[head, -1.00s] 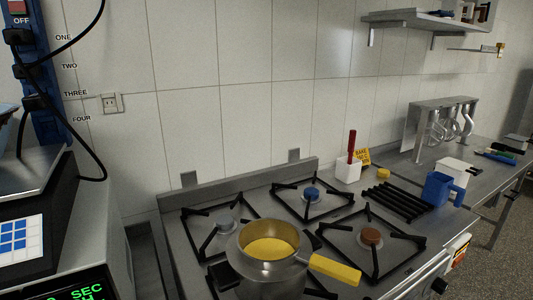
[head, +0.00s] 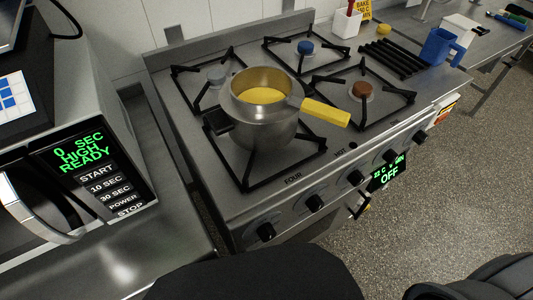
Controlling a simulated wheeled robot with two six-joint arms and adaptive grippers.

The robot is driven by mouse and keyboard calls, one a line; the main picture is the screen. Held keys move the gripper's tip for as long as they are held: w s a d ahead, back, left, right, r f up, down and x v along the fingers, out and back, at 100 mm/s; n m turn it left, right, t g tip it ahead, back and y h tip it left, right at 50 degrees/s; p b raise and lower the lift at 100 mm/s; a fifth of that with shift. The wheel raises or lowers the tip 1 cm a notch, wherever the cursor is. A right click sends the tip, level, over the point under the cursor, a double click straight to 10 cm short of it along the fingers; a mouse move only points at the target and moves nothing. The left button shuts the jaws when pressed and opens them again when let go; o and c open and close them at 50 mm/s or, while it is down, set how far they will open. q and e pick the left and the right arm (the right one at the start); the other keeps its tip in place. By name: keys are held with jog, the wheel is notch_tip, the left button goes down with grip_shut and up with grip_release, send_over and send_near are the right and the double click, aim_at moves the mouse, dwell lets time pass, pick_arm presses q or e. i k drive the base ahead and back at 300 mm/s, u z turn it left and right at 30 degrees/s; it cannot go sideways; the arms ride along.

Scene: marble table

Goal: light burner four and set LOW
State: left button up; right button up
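The stove (head: 215,185) has several burners. The label FOUR (head: 293,180) is on its top front edge, below the front left burner grate (head: 270,170). A steel pot (head: 268,133) with yellow contents and a yellow handle (head: 326,112) stands upright on that grate and hides the burner's middle. I see no flame there. Black knobs line the sloped front: the leftmost knob (head: 266,232), a second knob (head: 315,203), a third knob (head: 355,178) and others farther right. Their settings are too small to read. Neither of my grippers is in view.
A microwave (head: 90,140) reading HIGH and READY stands at left. The oven display (head: 389,176) reads OFF. A black rack (head: 392,57), blue jug (head: 439,47) and white container (head: 346,24) stand at the back right. The floor (head: 470,180) at right is clear.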

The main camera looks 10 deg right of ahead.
aim_at(266, 232)
jog(key=u, duration=1.5)
jog(key=k, duration=1.3)
jog(key=z, duration=1.4)
